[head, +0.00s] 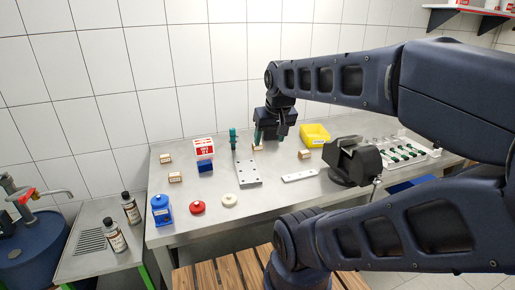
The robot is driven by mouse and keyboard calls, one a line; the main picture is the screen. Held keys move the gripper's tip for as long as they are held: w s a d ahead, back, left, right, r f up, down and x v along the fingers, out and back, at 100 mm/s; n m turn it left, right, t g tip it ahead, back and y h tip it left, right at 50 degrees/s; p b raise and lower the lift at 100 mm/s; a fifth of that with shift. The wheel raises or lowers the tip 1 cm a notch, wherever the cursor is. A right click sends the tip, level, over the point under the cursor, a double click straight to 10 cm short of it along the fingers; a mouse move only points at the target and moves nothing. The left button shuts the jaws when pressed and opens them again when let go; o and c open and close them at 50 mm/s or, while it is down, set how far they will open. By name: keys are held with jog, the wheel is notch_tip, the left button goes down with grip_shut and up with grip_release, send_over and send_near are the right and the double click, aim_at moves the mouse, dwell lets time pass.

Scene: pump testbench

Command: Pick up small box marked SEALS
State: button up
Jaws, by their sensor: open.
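Several small tan boxes with labels too small to read lie on the metal bench, so I cannot tell which is marked SEALS. One small box (257,147) is right at my gripper, partly hidden by it. Others are a box at the back left (166,158), a box in front of it (175,177) and a box right of my gripper (304,154). My gripper (265,138) points down, low over the back of the bench, with its jaws open. I cannot tell whether its fingers touch the box.
A yellow bin (315,134) and dark vise (352,160) are right.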

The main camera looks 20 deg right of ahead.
jog(key=shift+w, duration=0.1)
jog(key=w+d+m+g, duration=0.1)
jog(key=w+d+m, duration=0.3)
jog(key=w, duration=0.9)
jog(key=w+d+m+g, duration=0.1)
jog(key=w+m, duration=0.4)
jog(key=w, duration=0.7)
jog(key=w+d+f+m+g, duration=0.1)
jog(key=w+d+f+m, duration=0.15)
jog(key=w, duration=0.35)
jog(key=w+d+f+m+g, duration=0.1)
jog(key=w+d+f+m, duration=0.2)
jog(key=w, duration=0.4)
jog(key=w+d+f+m, duration=0.3)
jog(key=w+f+m, duration=0.1)
jog(key=w+f, duration=0.75)
jog(key=shift+g, duration=0.3)
jog(key=shift+s+f, duration=0.35)
jog(key=shift+f, duration=1.6)
jog(key=shift+s+f, duration=0.35)
jog(key=shift+f, duration=1.55)
jog(key=shift+s+f, duration=0.35)
jog(key=shift+f, duration=1.6)
jog(key=c, duration=1.1)
jog(key=shift+r, duration=0.1)
